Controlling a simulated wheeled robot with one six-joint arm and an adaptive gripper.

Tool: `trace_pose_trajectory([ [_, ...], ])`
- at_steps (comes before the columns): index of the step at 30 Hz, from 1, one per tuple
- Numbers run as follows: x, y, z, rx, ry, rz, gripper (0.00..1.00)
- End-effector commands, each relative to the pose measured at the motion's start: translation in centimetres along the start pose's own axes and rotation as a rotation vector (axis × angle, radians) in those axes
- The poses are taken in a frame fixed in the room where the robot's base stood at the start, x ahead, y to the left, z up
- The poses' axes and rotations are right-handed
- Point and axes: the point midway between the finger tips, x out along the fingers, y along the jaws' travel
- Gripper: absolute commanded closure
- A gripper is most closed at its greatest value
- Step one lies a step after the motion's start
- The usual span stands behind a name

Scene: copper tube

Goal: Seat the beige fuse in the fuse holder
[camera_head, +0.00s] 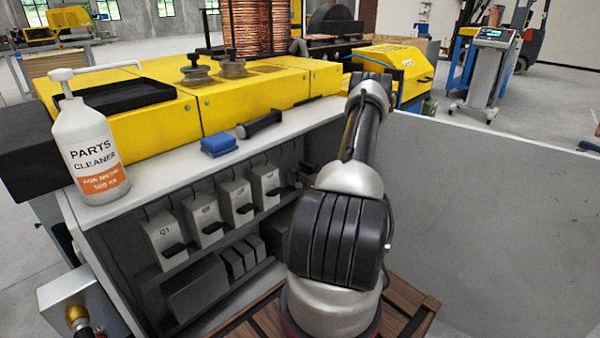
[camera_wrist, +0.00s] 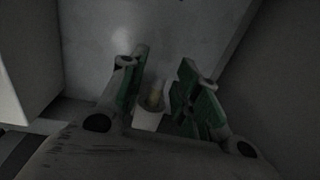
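In the wrist view, which is dark, my gripper (camera_wrist: 160,82) shows two fingers with green pads standing apart. Between and below them is a small pale, cup-like part (camera_wrist: 147,119). A narrow beige-yellow piece, likely the fuse (camera_wrist: 155,95), shows at its upper end. I see a gap between this piece and the pads, and no clear contact. I cannot tell for sure whether the pale part is the fuse holder or part of the fuse. In the head view my gripper is hidden behind my arm, at the open cabinet, and neither fuse nor holder can be made out.
The grey cabinet (camera_head: 120,240) has several switch boxes (camera_head: 202,218) on a shelf and dark blocks below. On its top are a parts cleaner bottle (camera_head: 88,150), a blue sponge (camera_head: 218,144) and a black-handled tool (camera_head: 259,124). A grey panel (camera_head: 480,220) stands at right.

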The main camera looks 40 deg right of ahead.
Motion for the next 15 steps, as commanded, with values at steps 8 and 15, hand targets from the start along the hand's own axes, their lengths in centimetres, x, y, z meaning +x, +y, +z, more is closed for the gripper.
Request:
trace_pose_trajectory([
  [8,-4.2,-0.2,0.1,0.001,0.001,-0.004,0.68],
  [15,-9.4,-0.1,0.1,0.002,0.0,-0.003,0.68],
])
